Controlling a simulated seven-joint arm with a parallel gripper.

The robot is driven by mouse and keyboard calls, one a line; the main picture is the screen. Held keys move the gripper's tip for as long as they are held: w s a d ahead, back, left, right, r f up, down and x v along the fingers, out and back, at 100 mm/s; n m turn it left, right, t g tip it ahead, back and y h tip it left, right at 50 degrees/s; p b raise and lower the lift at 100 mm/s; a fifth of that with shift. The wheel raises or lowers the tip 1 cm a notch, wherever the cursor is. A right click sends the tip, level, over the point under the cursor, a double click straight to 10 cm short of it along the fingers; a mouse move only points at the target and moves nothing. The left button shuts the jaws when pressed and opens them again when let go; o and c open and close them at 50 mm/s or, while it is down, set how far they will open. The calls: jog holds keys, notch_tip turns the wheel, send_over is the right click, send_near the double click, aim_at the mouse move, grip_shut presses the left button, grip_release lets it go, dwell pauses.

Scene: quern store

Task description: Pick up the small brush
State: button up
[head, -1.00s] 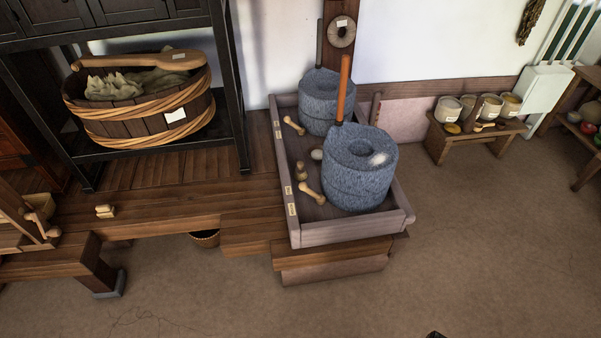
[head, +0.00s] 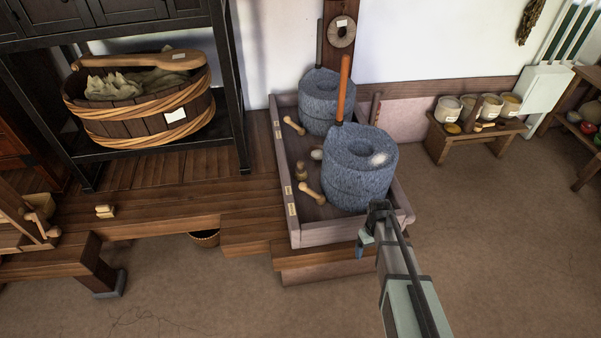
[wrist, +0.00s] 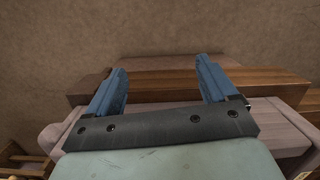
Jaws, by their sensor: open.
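No object can be named the small brush with certainty at this size. In the head view, a stubby tan piece (head: 301,171) stands in the shallow wooden tray (head: 325,234). Two knobbed tan pieces, a near one (head: 312,193) and a far one (head: 294,126), lie in the tray along its left side. My gripper (head: 364,246) is at the tray's front right edge, right of and nearer than these pieces. In the wrist view my gripper (wrist: 161,68) has its two blue fingers wide apart with nothing between them.
Two grey stone querns fill the tray's right and back; the front one (head: 355,185) has an upright wooden handle (head: 344,88). A wooden tub (head: 140,118) stands at left. A small bench (head: 450,143) with pots is at right. The floor at front right is clear.

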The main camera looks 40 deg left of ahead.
jog(key=w+a+r+n+t+y, duration=0.1)
jog(key=w+a+r+n, duration=0.2)
jog(key=a+r, duration=0.8)
jog(key=w+a+r+n, duration=0.2)
jog(key=w+a+r, duration=0.1)
jog(key=a, duration=1.6)
jog(key=w+a+r+n+t+y, duration=0.1)
jog(key=w+a+r+n, duration=0.2)
jog(key=a+r, duration=0.9)
send_near(301, 162)
jog(key=a, duration=0.2)
jog(key=shift+g+h, duration=0.3)
jog(key=shift+h, duration=0.1)
jog(key=f, duration=0.7)
jog(key=shift+s+d+f, duration=0.15)
jog(key=shift+d+f, duration=0.1)
jog(key=shift+f, duration=0.05)
jog(key=shift+w+d+f, duration=0.15)
jog(key=shift+d+f, duration=0.05)
jog(key=shift+f, duration=1.1)
jog(key=shift+w+d+f, duration=0.1)
jog(key=shift+d+f, duration=0.05)
jog(key=shift+f, duration=1.15)
jog(key=shift+c, duration=0.5)
jog(key=c, duration=1.1)
